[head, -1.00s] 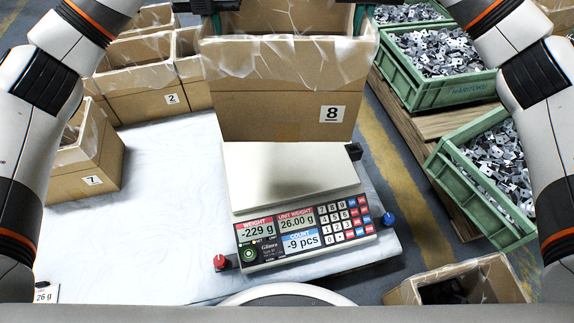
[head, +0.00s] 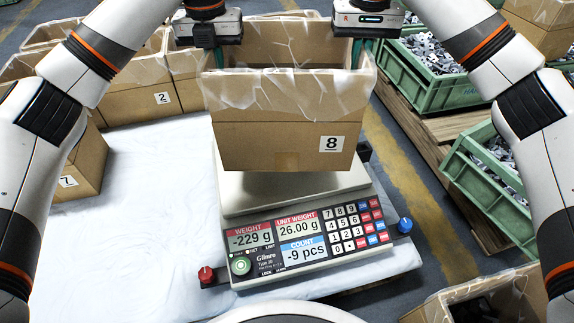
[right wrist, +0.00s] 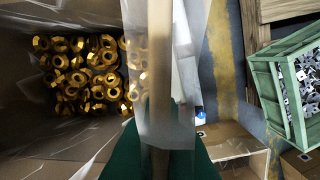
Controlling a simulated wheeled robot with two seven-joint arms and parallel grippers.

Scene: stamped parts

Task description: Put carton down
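The carton (head: 250,147) marked 8 is a lined cardboard box, upright over the rear of the weighing scale's plate (head: 300,190). A shadow under its front edge suggests a gap above the plate. My left gripper (head: 217,58) is at the carton's left wall and seems to pinch it, its fingertips partly hidden. My right gripper (head: 357,53) is at the right wall. In the right wrist view its green fingers (right wrist: 160,150) clamp the wall and liner, with brass nuts (right wrist: 85,75) inside the carton. The scale display (head: 250,238) reads -229 g and -9 pcs.
Other lined cartons, including 2 (head: 140,101) and 7 (head: 82,170), stand at the left. Green crates of metal parts (head: 500,175) stand at the right. An open carton (head: 485,300) is at the bottom right.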

